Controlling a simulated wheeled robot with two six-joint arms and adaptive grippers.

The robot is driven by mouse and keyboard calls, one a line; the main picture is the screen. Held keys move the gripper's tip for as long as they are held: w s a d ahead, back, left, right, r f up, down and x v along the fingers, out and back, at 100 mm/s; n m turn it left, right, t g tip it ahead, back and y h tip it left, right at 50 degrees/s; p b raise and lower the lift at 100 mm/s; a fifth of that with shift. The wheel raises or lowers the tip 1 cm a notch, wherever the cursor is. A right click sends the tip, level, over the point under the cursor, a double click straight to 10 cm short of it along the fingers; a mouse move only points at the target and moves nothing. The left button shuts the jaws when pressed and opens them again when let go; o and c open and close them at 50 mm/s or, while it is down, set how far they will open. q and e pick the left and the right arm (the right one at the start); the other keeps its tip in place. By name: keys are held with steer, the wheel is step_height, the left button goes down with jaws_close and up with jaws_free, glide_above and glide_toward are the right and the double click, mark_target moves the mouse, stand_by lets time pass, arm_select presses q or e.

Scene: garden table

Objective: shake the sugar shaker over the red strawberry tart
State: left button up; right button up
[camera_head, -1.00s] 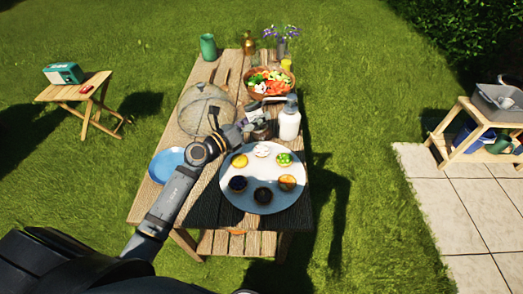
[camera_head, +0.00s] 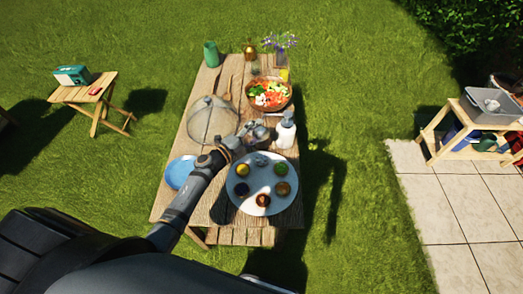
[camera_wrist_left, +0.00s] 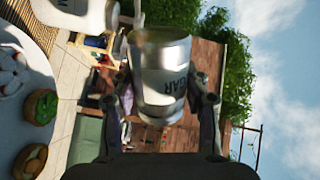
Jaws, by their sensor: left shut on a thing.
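My left gripper (camera_head: 250,139) is above the far edge of the round white plate (camera_head: 262,212). In the left wrist view it is shut on the sugar shaker (camera_wrist_left: 160,80), a silvery can with dark lettering sideways in the picture. In the head view I cannot clearly make out the shaker. Several tarts stand in a ring on the plate. A dark reddish tart (camera_head: 262,199) at the near side may be the strawberry one; shade makes its colour uncertain. A green-topped tart (camera_head: 281,168) is at the far right. My right gripper is not in view.
A white pump bottle (camera_head: 286,131) stands just right of my gripper. A mesh dome (camera_head: 212,121), blue plate (camera_head: 180,172) and salad bowl (camera_head: 268,95) share the wooden table. The grass right of the table is open.

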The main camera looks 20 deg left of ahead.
arm_select(q)
step_height(320, 180, up, 2)
steer(key=n+p, duration=0.5)
steer(key=n, duration=0.1)
steer(key=shift+r+n+p, duration=0.25)
steer(key=shift+n+p, duration=0.15)
steer(key=shift+f+n+b, duration=0.55)
steer(key=shift+n+b, duration=0.15)
steer(key=shift+n, duration=0.2)
steer(key=n, duration=0.3)
steer(key=r+n, duration=0.1)
steer(key=n, duration=0.2)
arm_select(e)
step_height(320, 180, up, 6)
arm_select(q)
steer(key=s+f+n+t+y+b, duration=0.2)
steer(key=s+f+n+y+b, duration=0.4)
steer(key=b, duration=0.7)
steer(key=s+y, duration=0.2)
steer(key=s, duration=0.2)
steer(key=shift+s+y, duration=0.35)
steer(key=shift+y, duration=0.05)
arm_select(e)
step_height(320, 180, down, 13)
arm_select(q)
steer(key=shift+d, duration=0.2)
